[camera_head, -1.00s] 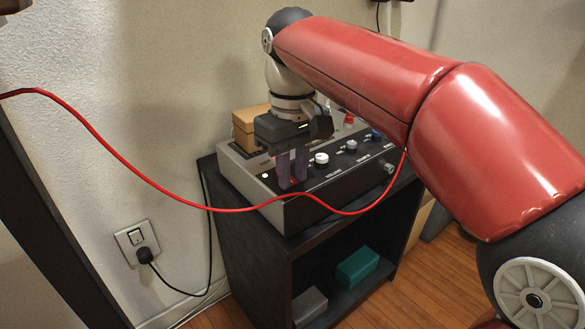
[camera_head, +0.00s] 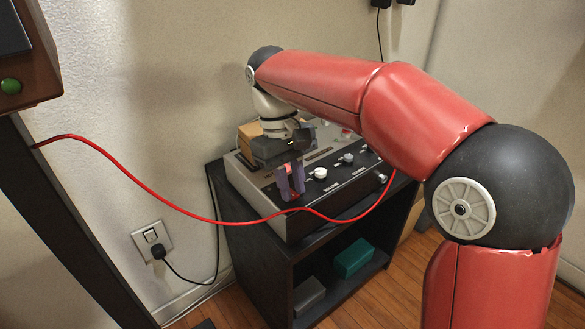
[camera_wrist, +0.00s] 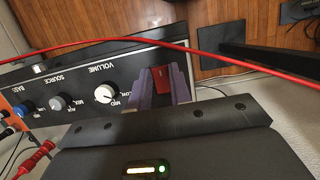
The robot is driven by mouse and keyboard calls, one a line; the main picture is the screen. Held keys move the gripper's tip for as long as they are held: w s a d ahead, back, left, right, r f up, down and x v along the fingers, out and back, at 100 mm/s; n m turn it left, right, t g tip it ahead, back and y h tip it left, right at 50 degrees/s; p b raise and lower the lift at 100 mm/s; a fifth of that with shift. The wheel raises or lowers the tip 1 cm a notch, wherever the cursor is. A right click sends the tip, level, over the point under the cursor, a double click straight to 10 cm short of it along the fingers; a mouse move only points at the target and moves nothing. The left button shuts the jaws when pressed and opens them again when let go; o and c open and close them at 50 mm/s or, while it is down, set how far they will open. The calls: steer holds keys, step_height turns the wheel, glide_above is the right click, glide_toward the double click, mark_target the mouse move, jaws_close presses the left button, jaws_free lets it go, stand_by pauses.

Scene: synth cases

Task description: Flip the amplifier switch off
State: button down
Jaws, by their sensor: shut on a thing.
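The amplifier (camera_head: 340,180) has a sloped black panel with several knobs and stands on a dark cabinet. In the wrist view its panel (camera_wrist: 82,84) shows labels such as VOLUME and SOURCE. The red switch (camera_wrist: 162,78) is at the panel's end beside the white volume knob (camera_wrist: 104,94). My gripper (camera_head: 292,194) reaches down to the panel's left end. In the wrist view its purple fingers (camera_wrist: 162,84) are on both sides of the red switch, shut on it. The fingers partly hide the switch, and I cannot tell its on or off position.
A red cable (camera_head: 250,222) hangs across in front of the amplifier. The cabinet (camera_head: 262,258) holds a teal box (camera_head: 353,258) and a grey box (camera_head: 308,296). A wall socket (camera_head: 152,241) with a black plug is at left. A brown box (camera_head: 250,135) stands behind my gripper.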

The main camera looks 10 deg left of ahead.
steer(key=c, duration=1.3)
jaws_free()
steer(key=p+v, duration=0.1)
steer(key=v, duration=0.7)
steer(key=shift+p, duration=0.4)
